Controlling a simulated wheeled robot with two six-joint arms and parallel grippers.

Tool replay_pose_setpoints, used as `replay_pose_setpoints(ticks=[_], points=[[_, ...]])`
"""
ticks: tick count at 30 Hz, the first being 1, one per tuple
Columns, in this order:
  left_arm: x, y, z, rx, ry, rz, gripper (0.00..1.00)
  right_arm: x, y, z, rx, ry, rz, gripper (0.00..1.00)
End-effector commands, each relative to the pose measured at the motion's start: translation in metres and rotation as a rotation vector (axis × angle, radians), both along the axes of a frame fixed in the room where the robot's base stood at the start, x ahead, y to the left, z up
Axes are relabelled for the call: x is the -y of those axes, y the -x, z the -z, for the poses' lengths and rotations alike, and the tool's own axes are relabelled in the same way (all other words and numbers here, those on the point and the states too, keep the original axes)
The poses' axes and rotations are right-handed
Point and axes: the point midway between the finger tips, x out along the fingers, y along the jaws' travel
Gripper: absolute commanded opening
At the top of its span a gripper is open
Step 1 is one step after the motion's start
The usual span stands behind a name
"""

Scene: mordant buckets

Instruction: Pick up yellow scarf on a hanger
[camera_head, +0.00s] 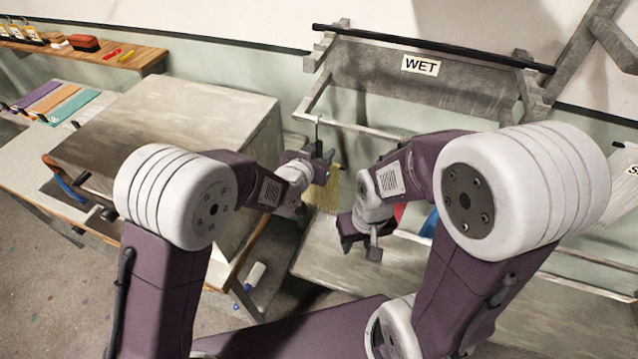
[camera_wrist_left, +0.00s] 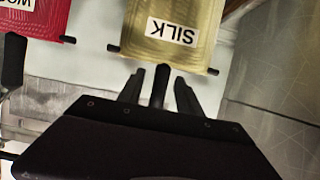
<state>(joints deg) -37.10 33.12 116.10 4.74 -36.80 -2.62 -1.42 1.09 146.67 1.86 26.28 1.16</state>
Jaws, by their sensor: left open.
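My left gripper (camera_head: 322,165) is open at the hanger. In the wrist view its fingers (camera_wrist_left: 158,90) stand either side of the hanger's dark upright stem, with gaps; I see no grip. My right gripper (camera_head: 360,238) is lower and to the right, apart from the scarf; its jaw state is unclear.
A red cloth (camera_wrist_left: 38,18) hangs beside the yellow one. A blue cloth (camera_head: 430,222) is partly behind my right arm. A rail (camera_head: 372,130) runs under the "WET" sign (camera_head: 420,65). A large grey block (camera_head: 170,110) stands left. A grey bench surface (camera_head: 325,255) lies below.

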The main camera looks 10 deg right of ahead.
Motion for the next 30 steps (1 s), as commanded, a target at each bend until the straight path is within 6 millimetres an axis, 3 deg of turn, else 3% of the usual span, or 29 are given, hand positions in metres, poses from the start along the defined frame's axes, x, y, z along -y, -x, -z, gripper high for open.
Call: replay_pose_setpoints(ticks=[2, 6, 30], points=[[-0.0001, 0.0003, 0.0001, 0.0, 0.0, 0.0, 0.36, 0.0, 0.0001, 0.0002, 0.0, 0.0, 0.0, 0.38], [-0.0001, 0.0003, 0.0001, 0.0, 0.0, 0.0, 0.0, 0.0, 0.0001, 0.0002, 0.0, 0.0, 0.0, 0.38], [-0.0005, 0.0009, 0.0013, -0.003, -0.002, 0.0, 0.0, 0.0, 0.0001, 0.0003, 0.0, 0.0, 0.0, 0.38]])
